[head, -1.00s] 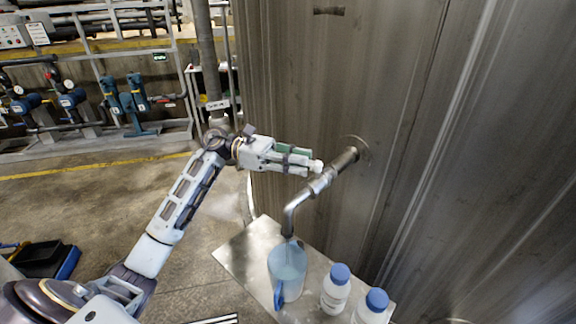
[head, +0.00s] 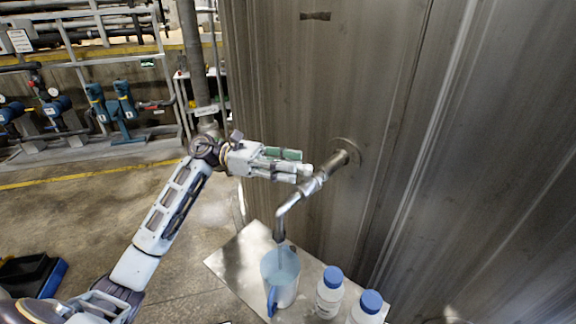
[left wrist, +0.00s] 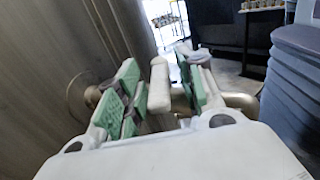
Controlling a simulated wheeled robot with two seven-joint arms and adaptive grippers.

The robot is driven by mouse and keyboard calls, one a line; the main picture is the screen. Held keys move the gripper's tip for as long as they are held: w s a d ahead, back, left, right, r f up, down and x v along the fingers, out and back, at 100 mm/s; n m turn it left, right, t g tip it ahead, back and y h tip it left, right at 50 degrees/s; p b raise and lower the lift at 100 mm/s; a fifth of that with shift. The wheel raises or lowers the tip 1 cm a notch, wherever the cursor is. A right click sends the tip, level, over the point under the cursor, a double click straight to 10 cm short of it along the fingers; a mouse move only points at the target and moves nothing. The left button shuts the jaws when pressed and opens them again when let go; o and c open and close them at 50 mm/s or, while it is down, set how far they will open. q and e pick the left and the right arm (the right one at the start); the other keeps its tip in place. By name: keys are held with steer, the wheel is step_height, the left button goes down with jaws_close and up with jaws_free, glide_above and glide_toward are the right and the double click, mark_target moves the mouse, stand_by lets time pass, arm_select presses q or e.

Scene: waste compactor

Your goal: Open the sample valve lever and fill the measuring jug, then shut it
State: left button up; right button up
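The sample pipe (head: 292,197) comes out of the metal wall and bends down over the measuring jug. The translucent blue jug (head: 281,283) stands upright under the outlet, its blue handle toward me; I cannot tell its water level. The valve lever shows its pale tip in the head view (head: 306,169); it also stands between the green finger pads in the left wrist view (left wrist: 160,92). My left gripper (left wrist: 163,95) is open around the lever, with a clear gap on the right side. In the head view the gripper (head: 292,166) is beside the valve. My right gripper is out of view.
Two white bottles with blue caps, one (head: 329,293) nearer the jug and one (head: 367,309) to its right, share the small metal table (head: 233,262). The tall metal wall (head: 320,80) closes off the back and right. Open floor lies left of the table.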

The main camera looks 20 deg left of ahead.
arm_select(q)
steer(key=s+a, duration=0.1)
steer(key=a, duration=1.1)
stand_by(0.6)
